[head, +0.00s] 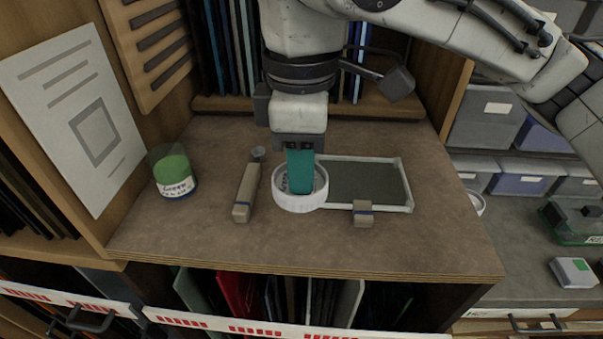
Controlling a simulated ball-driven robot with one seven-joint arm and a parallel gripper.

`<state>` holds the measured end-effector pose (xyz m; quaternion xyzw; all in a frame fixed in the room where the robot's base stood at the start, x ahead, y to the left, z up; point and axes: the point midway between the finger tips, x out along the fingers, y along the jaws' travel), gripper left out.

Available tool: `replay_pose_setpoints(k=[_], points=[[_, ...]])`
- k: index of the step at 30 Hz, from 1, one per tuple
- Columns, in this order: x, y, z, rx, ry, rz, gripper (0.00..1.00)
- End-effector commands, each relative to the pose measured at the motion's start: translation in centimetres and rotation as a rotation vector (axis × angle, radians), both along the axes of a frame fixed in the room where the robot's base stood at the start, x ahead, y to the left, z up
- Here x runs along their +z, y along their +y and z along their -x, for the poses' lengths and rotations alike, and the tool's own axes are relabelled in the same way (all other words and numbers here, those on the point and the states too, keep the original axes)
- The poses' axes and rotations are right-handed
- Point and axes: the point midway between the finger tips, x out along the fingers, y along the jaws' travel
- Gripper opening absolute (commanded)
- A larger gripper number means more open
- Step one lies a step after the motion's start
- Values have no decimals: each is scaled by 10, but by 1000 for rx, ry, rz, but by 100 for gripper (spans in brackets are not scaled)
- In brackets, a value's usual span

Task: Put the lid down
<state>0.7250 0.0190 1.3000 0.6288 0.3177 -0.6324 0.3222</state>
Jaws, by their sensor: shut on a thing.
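The lid (301,204) is a white, round, shallow piece with a raised rim, near the middle of the worktop in the head view. My gripper (301,186) points straight down, with its teal fingers reaching inside the rim. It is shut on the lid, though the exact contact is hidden. The lid looks level and very low over the worktop; I cannot tell whether it touches. A glass jar (174,172) with green paint and a handwritten label stands at the left, with no lid on it.
A beige tool (246,192) lies just left of the lid. A grey panel with a pale frame (408,190) lies to the right, with a small beige block (363,214) at its front edge. The worktop's front (300,248) is clear. Shelves close in the back and left.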

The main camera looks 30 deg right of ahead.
Motion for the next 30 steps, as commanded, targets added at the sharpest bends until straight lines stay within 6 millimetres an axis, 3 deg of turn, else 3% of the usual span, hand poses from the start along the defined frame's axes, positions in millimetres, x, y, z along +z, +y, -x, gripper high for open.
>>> replay_pose_setpoints(k=[6,27,28,30], points=[[-23,0,2,3,2,1,0],[-36,1,2,2,1,0,0],[-35,1,2,2,1,1,27],[-35,1,2,2,1,1,34]])
